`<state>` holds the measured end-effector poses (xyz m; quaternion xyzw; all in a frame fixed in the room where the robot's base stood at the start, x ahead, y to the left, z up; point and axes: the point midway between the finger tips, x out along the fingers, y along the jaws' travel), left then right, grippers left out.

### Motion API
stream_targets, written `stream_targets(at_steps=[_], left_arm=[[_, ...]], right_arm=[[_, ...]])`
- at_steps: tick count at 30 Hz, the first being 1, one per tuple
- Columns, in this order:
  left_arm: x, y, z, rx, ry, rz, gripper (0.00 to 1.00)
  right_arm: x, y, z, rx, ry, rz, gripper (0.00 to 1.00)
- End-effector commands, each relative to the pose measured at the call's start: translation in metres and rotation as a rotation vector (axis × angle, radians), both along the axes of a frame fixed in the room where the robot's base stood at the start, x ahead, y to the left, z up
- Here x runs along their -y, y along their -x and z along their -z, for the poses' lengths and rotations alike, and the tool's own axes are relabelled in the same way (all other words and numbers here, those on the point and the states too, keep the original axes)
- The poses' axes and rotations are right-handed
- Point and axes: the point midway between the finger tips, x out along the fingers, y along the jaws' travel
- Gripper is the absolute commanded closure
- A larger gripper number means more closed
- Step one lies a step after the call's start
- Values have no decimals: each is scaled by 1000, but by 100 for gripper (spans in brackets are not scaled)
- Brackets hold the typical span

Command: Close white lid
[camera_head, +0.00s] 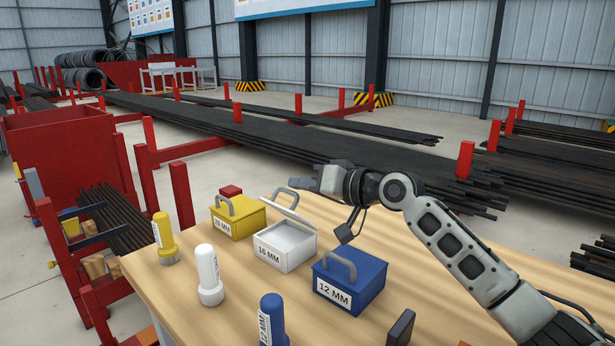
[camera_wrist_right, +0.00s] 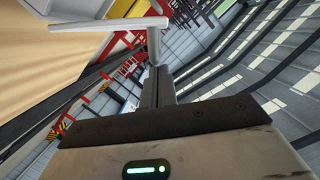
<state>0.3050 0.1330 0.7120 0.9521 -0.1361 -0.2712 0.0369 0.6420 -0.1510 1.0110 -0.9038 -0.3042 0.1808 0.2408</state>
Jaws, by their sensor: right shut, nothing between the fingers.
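The white box (camera_head: 286,262), labelled 16 MM, stands on the wooden table between a yellow and a blue box. Its white lid (camera_head: 291,208) is open, raised at the back of the box, and the inside shows empty. My right gripper (camera_head: 301,184) is shut and empty, just behind and above the raised lid. In the right wrist view the lid (camera_wrist_right: 105,24) shows nearly edge-on, with its handle (camera_wrist_right: 153,45) in front of the shut fingertips (camera_wrist_right: 158,72). I cannot tell whether they touch. My left gripper is not in view.
The yellow box (camera_head: 236,222) and blue box (camera_head: 350,284) are closed, with upright handles. Yellow (camera_head: 164,240), white (camera_head: 208,275) and blue (camera_head: 272,320) bottles stand nearer the front. A small red object (camera_head: 231,191) lies behind the yellow box.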

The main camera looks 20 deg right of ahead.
Motion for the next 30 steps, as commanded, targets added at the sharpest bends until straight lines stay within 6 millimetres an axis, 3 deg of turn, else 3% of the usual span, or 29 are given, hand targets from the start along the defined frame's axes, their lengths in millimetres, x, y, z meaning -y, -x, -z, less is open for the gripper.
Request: stream_targets(at_steps=[30], left_arm=[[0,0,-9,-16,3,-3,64]], right_arm=[[-14,10,3,-2,0,-2,100]])
